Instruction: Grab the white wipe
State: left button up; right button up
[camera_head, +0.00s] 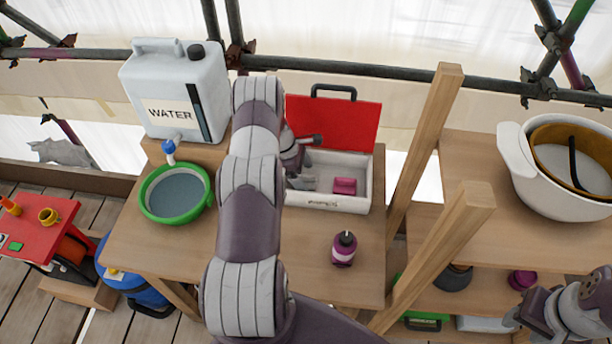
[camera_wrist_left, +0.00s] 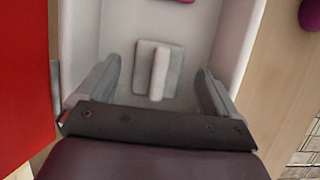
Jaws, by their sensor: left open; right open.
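The white wipe (camera_wrist_left: 158,68) is a pale folded pad with a raised strip along its middle. It lies on the floor of the open white box (camera_head: 326,205), whose front carries a label that seems to read "WIPES". My left gripper (camera_head: 315,162) reaches down into the left part of this box. In the left wrist view the left gripper (camera_wrist_left: 159,72) is open, with one finger on each side of the wipe and a gap to both. In the head view the wipe is hard to tell from the gripper. My right gripper (camera_head: 528,315) is at the lower right, empty, away from the box.
A pink block (camera_head: 345,186) lies in the box beside the wipe. The red lid (camera_head: 345,115) stands open behind. A purple bottle (camera_head: 344,248) stands in front. A water canister (camera_head: 175,90) and green basin (camera_head: 176,193) are left. Wooden posts (camera_head: 425,150) rise at right.

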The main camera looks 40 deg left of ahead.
pick_arm(q)
jog(key=shift+w+d+f, duration=0.1)
jog(key=shift+d+f, duration=0.15)
jog(key=shift+f, duration=0.45)
jog(key=shift+w+f, duration=0.15)
jog(key=c, duration=1.1)
pick_arm(e)
jog(key=shift+r, duration=0.25)
